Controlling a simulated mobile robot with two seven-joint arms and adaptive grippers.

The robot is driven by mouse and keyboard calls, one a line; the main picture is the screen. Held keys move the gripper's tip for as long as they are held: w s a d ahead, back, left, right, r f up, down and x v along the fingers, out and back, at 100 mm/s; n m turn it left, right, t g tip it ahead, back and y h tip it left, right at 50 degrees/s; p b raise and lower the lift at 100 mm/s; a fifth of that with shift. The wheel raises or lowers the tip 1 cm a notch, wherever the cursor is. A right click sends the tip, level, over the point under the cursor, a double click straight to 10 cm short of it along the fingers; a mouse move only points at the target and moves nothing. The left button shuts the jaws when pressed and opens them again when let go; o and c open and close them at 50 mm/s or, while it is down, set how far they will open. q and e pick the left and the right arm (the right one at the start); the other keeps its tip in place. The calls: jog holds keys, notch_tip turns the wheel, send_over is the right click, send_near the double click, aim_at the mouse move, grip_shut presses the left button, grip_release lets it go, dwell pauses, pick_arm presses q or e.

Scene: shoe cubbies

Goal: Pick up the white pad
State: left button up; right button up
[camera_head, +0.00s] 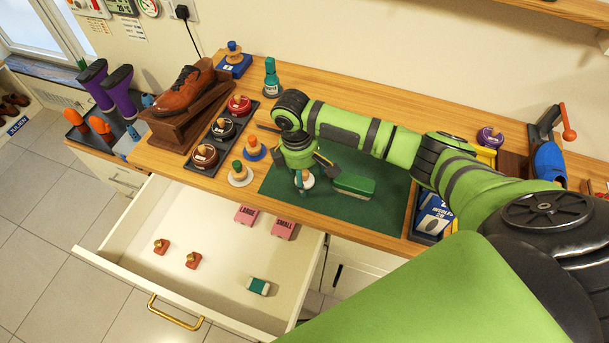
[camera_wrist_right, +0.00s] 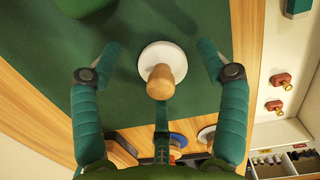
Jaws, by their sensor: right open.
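A white round pad with a wooden knob (camera_wrist_right: 162,58) stands on the green mat (camera_wrist_right: 40,62). In the head view the white pad (camera_head: 309,182) shows only partly behind my right gripper (camera_head: 304,175). My right gripper is open, with its two fingers on either side of the pad in the wrist view (camera_wrist_right: 160,55); I see no contact. Another pale pad with a green knob (camera_head: 240,175) stands on the wooden counter left of the mat. A blue pad with an orange knob (camera_head: 254,151) is beside it. My left gripper is out of view.
A green brush (camera_head: 354,186) lies just right of the gripper. Shoe polish tins (camera_head: 205,156) and a brown shoe (camera_head: 185,91) on a wooden stand are to the left. The open drawer (camera_head: 205,250) below holds pink blocks, small brown stamps and a green-white block.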

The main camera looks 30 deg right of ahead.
jog(key=c, duration=0.7)
jog(key=shift+c, duration=2)
jog(key=shift+r, duration=0.1)
